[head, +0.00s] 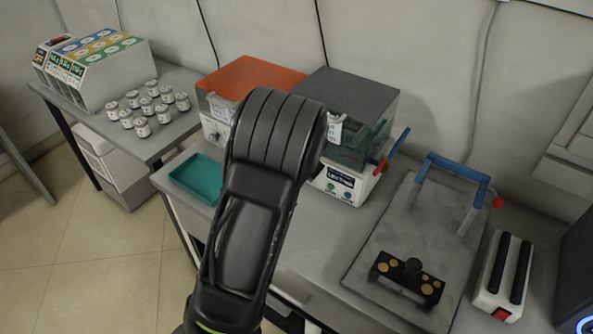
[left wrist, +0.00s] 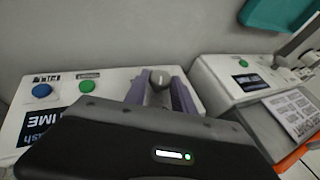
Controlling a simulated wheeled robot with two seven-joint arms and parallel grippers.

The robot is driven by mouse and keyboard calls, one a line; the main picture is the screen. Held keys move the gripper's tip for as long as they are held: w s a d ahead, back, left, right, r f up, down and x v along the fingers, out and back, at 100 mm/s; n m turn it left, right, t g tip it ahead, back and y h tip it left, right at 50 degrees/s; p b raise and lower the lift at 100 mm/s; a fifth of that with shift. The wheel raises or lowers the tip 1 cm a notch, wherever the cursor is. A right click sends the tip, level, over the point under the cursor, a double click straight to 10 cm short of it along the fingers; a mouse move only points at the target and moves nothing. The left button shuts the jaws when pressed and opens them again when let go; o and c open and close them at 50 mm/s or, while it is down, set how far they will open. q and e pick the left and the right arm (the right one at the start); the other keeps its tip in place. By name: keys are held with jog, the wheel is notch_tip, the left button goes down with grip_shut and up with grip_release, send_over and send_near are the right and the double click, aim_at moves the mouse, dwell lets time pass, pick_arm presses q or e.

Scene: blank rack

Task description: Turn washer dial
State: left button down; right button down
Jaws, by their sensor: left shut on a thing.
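The washer is the white machine (head: 345,183) with a dark grey lid; its front panel carries a display, a green button and a blue button. In the head view my black left arm covers the panel's left part, hiding the dial and my left gripper. In the left wrist view the panel (left wrist: 55,88) appears upside down. There the grey dial (left wrist: 160,78) sits between the two purple-grey fingers of my left gripper (left wrist: 160,88), which is shut on it. The dial's exact angle cannot be read. My right gripper is not in view.
An orange-topped machine (head: 252,76) stands left of the washer, with a teal tray (head: 197,178) in front. To the right are a blue-handled frame (head: 455,170) on a grey plate, a black block (head: 408,276) and a white two-bar device (head: 505,270). Small jars (head: 142,128) stand far left.

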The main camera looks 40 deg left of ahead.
pick_arm(q)
jog(key=y+b, duration=0.1)
jog(key=b, duration=0.2)
jog(key=f+y+b, duration=0.1)
jog(key=y+b, duration=0.1)
jog(key=b, duration=0.1)
jog(key=m+y+b, duration=0.1)
jog(key=y+b, duration=0.1)
jog(key=b, duration=0.1)
jog(key=shift+d+f, duration=0.15)
jog(key=shift+d, duration=0.25)
jog(key=shift+r+m+y+b, duration=0.3)
jog(key=shift+y+b, duration=0.6)
jog(key=shift+b, duration=0.3)
jog(key=shift+s+t, duration=0.1)
jog(key=shift+t, duration=0.2)
jog(key=c, duration=1.1)
grip_release()
jog(key=shift+d, duration=0.1)
jog(key=v, duration=0.7)
jog(key=shift+s+d+r, duration=0.1)
jog(key=shift+d+r, duration=0.05)
jog(key=shift+d, duration=0.05)
